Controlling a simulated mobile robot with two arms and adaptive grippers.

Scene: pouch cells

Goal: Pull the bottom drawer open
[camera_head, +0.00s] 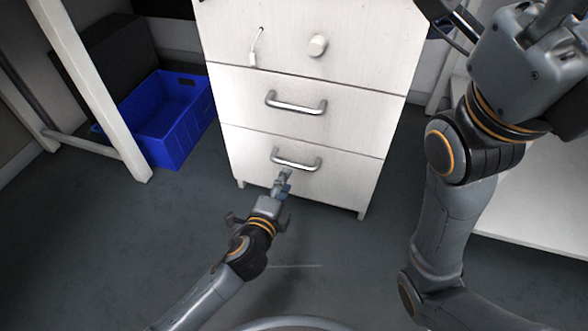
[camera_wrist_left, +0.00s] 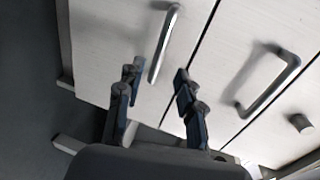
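The white drawer cabinet (camera_head: 230,100) stands ahead of me. Its bottom drawer (camera_head: 335,172) looks shut, with a silver bar handle (camera_head: 297,165). My left gripper (camera_head: 283,175) is just in front of and below this handle in the head view. In the left wrist view my left gripper (camera_wrist_left: 158,92) is open, its two fingers apart and nothing clamped between them. The bottom handle (camera_wrist_left: 163,45) lies ahead of the gap between the fingertips; contact cannot be made out. My right arm reaches to the upper right of the head view, its gripper mostly cut off by the frame edge.
The middle drawer has a like handle (camera_head: 296,103), and a round knob (camera_head: 317,45) sits above it. A blue crate (camera_head: 165,120) stands on the floor to the left, by a white table leg (camera_head: 95,95). The grey floor before the cabinet is clear apart from my arm.

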